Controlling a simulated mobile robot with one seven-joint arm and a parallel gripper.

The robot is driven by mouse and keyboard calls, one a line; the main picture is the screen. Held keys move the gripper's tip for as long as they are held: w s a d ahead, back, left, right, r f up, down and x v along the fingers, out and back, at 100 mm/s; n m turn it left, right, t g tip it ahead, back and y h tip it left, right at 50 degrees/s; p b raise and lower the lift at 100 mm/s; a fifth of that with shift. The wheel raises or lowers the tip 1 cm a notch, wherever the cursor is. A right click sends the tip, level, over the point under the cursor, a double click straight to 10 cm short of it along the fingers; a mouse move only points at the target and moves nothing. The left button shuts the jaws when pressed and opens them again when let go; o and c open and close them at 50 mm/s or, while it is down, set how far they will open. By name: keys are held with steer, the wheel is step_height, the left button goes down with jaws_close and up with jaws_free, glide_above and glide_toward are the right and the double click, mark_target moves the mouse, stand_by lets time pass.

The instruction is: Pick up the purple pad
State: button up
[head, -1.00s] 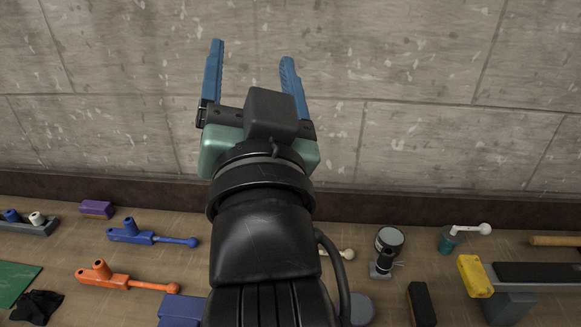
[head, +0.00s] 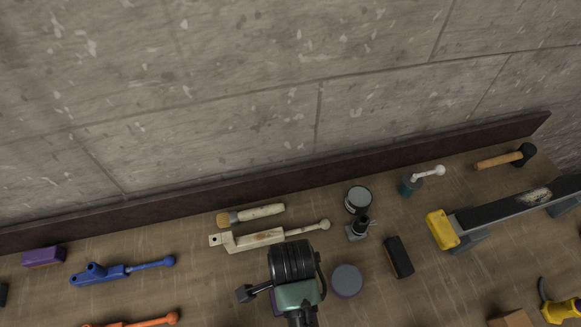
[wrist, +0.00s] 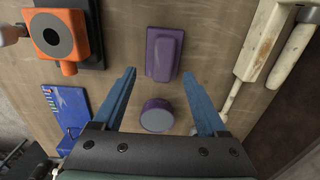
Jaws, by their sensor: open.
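Several purple things are in view, and I cannot tell for certain which is the pad. A purple rectangular block (head: 43,256) lies at the far left of the table in the head view. A round, low purple piece with a grey top (head: 347,280) lies right of my arm. In the wrist view, a purple oblong piece with a raised top (wrist: 164,54) lies ahead of my fingertips, and a round purple piece (wrist: 157,115) lies between the fingers. My gripper (wrist: 159,72) points down over the table, open and empty. Its fingers are mostly hidden in the head view.
Near the wall lie a cream lever tool (head: 265,237) and a brush (head: 250,214). Right of my arm stand a tin (head: 358,199) and a black block (head: 398,257). A blue lever tool (head: 120,270) lies left. An orange tool (wrist: 64,40) is left of my fingers.

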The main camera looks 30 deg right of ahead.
steer(key=shift+w+f+p, duration=0.15)
steer(key=shift+f+p, duration=0.2)
steer(key=shift+f, duration=1.4)
steer(key=shift+w+f+p, duration=0.1)
steer(key=shift+f+p, duration=0.2)
steer(key=shift+f, duration=1.4)
jaws_close()
